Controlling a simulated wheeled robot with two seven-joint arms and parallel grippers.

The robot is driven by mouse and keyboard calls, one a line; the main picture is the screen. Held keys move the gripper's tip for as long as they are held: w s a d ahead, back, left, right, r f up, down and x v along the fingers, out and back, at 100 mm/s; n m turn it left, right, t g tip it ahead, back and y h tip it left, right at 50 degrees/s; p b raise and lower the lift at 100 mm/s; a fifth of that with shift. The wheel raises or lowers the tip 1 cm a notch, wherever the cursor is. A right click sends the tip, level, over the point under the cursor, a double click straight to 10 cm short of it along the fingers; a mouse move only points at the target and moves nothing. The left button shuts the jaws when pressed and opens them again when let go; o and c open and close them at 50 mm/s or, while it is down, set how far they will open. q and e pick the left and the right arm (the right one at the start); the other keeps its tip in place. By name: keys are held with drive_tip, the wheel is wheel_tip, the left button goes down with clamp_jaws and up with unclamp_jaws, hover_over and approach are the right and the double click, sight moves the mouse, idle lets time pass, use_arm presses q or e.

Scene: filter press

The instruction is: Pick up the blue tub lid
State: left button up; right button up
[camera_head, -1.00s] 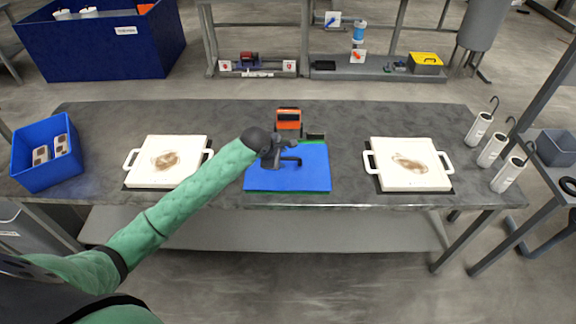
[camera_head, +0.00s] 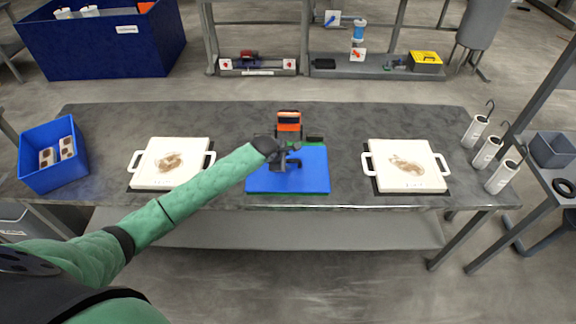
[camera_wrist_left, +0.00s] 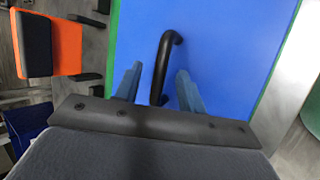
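The blue tub lid (camera_head: 310,178) lies flat on the grey table at its middle, with a green edge showing beneath it. It fills much of the left wrist view (camera_wrist_left: 225,45), with a black bar handle (camera_wrist_left: 162,58) standing on it. My left gripper (camera_head: 294,158) is over the lid at the handle. In the left wrist view its two blue-grey fingers (camera_wrist_left: 157,88) are apart, one on each side of the handle, with gaps between. My right gripper is not in view.
An orange and black device (camera_head: 289,122) stands just behind the lid. White plates with brown stains lie left (camera_head: 146,178) and right (camera_head: 381,180). A blue bin (camera_head: 48,178) stands at the left end and several white cylinders with hooks (camera_head: 487,152) at the right.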

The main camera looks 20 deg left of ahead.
use_arm(q)
drive_tip(key=shift+w+f, duration=0.2)
drive_tip(key=shift+f, duration=0.15)
clamp_jaws()
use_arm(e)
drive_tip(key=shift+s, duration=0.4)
